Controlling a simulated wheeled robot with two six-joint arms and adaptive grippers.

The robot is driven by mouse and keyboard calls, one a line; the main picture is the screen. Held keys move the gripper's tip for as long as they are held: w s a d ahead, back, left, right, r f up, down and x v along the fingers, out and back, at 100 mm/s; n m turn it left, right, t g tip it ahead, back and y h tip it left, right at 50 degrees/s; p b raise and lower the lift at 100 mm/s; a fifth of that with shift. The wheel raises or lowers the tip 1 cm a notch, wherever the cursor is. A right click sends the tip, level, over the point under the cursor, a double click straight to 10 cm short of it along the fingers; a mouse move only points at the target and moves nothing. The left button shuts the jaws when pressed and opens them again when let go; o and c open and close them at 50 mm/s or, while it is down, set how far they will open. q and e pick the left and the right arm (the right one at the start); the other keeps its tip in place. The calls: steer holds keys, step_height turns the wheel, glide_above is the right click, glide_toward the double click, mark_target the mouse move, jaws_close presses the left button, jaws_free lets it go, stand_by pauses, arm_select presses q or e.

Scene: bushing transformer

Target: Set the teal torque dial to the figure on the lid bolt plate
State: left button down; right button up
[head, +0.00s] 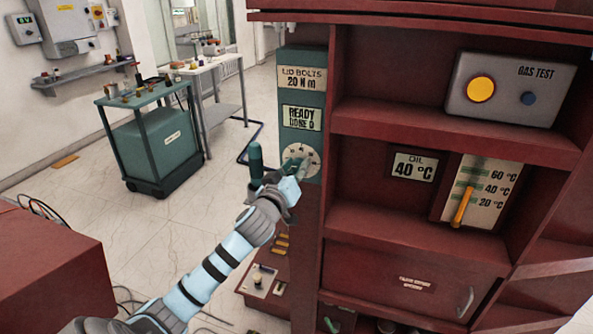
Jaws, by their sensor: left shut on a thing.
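The torque dial (311,157) has a pale round face on the teal panel, with a teal knob at its centre. Its figures are too small to read. My left gripper (291,175) is at the dial's lower left, shut on the knob and hiding part of the knob and face. I cannot tell which mark the knob points to. Above it, the lid bolt plate (303,78) reads "LID BOLTS 20 N m". A second plate (302,118) between them reads "READY DONE 0". My right gripper is not in view.
A dark green upright cylinder (256,160) stands close left of my gripper. Right of the panel, red shelves hold a grey gas test box (512,88), an oil plate (413,167) reading 40 °C and a temperature gauge (478,192). A teal cart (150,145) stands back left on open floor.

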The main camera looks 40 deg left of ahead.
arm_select(q)
steer(key=shift+f, duration=0.2)
steer(key=c, duration=1.2)
jaws_free()
steer(key=shift+r, duration=0.1)
steer(key=shift+c, duration=0.2)
steer(key=v, duration=1.2)
